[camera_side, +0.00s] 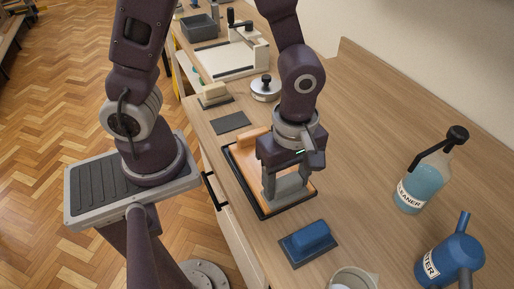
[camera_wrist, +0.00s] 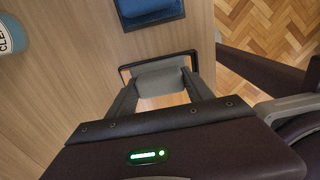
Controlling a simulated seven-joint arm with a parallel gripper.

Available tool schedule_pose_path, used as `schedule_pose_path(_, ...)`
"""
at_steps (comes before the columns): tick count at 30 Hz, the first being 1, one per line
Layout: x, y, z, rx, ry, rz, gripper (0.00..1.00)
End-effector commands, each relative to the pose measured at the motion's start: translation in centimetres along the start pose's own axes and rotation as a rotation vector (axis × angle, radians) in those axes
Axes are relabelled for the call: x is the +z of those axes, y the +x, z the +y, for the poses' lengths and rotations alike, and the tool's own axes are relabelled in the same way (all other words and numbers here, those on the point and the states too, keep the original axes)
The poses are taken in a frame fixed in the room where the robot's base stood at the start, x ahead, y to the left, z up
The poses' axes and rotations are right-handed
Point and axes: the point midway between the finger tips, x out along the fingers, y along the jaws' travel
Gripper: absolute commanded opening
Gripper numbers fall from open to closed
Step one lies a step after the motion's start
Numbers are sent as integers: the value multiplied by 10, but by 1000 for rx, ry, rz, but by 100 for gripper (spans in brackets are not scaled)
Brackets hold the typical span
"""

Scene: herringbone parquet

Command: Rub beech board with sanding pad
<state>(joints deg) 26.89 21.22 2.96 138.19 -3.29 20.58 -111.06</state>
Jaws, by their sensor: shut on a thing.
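The beech board (camera_side: 245,160) is a light orange-brown slab lying in a black-rimmed tray (camera_side: 262,210) on the bench, with a raised wooden block (camera_side: 252,135) at its far end. My gripper (camera_side: 286,190) points down over the near part of the board. It is shut on the grey sanding pad (camera_side: 290,187), which also shows between the fingers in the wrist view (camera_wrist: 160,80). The pad is on the board or just above it; I cannot tell whether they touch. The pad's underside is hidden, and my gripper hides part of the board.
A blue sponge-like block (camera_side: 310,236) on a dark mat sits close in front. A cleaner bottle (camera_side: 425,185), a blue can (camera_side: 450,262) and a pale cup (camera_side: 352,279) stand right. An empty dark mat (camera_side: 231,122), a tan brush (camera_side: 214,93) and a round lidded pot (camera_side: 265,88) lie behind.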

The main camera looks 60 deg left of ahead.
Motion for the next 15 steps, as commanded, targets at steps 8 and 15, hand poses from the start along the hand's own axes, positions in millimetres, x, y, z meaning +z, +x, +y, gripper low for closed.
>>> schedule_pose_path(8,1,-1,0,0,1,0,27)
schedule_pose_path(15,1,-14,1,3,0,-2,27)
